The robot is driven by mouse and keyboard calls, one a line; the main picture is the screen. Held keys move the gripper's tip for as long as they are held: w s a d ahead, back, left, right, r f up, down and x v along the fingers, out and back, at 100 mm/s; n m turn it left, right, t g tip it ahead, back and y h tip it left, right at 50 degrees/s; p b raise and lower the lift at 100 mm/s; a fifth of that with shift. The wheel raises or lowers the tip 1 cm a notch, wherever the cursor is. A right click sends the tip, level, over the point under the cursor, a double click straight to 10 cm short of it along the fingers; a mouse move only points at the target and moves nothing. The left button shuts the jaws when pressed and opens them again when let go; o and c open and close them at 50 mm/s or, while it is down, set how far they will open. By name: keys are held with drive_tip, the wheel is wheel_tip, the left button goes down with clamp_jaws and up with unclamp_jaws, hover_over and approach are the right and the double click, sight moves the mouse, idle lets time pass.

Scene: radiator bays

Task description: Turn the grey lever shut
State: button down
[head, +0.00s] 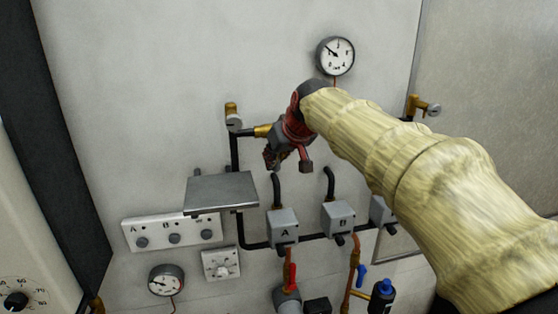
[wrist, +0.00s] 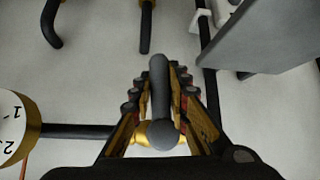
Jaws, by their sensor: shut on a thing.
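The grey lever (wrist: 158,85) is a dark rounded bar that stands out from a brass valve body (wrist: 155,135) in the wrist view. My gripper (wrist: 160,78) has its fingers on both sides of the bar and is shut on it. In the head view my gripper (head: 288,158) is at the wall pipework, by a brass fitting (head: 263,131) on a black pipe. There the lever is hidden behind the gripper, and its exact angle cannot be told.
A grey metal shelf (head: 222,188) juts out left below my gripper and also shows in the wrist view (wrist: 265,38). Boxes A (head: 283,230) and B (head: 338,217) sit below. A gauge (head: 335,56) hangs above. Red (head: 292,275) and blue (head: 361,274) handles are lower down.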

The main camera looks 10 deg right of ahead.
drive_tip(key=shift+a+f, duration=0.2)
drive_tip(key=shift+f, duration=0.05)
idle(0.3)
drive_tip(key=c, duration=2.2)
unclamp_jaws()
drive_tip(key=o, duration=0.5)
drive_tip(key=shift+r, duration=0.15)
drive_tip(key=v, duration=1.2)
drive_tip(key=shift+d, duration=0.15)
